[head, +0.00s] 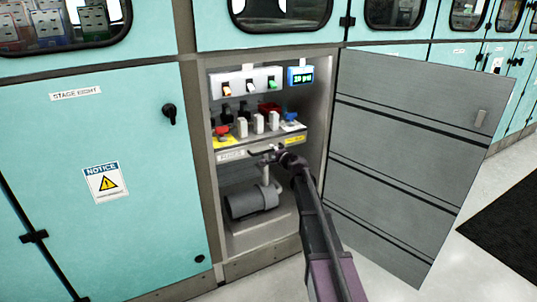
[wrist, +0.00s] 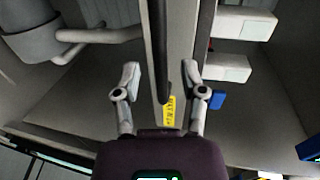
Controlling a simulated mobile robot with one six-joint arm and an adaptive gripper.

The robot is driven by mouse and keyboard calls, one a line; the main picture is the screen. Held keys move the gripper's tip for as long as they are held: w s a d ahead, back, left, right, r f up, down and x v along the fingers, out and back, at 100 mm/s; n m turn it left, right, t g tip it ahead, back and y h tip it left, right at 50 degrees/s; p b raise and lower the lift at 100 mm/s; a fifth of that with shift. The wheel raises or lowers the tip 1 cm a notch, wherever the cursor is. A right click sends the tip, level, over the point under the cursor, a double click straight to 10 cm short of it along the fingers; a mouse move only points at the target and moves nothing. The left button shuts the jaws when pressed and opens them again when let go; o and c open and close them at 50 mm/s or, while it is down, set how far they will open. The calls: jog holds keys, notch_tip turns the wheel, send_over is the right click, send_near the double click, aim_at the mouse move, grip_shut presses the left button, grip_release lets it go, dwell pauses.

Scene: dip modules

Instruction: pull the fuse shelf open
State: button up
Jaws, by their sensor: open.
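The fuse shelf (head: 232,153) is a grey ledge inside the open cabinet, with white fuses and red and blue parts on top. Its front edge bears a pale label and a yellow label (wrist: 170,111). A dark bar handle (wrist: 162,82) runs along that front. My gripper (head: 268,153) is at the front of the shelf. In the wrist view my gripper (wrist: 163,76) is open, with one finger on each side of the shelf front and handle. I see gaps beside the fingers; contact cannot be told.
The grey cabinet door (head: 400,150) stands open on the right. Below is a grey cylinder (head: 250,201) with a pipe. A closed teal door (head: 100,230) is on the left.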

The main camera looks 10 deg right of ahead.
jog(key=shift+x, duration=1.3)
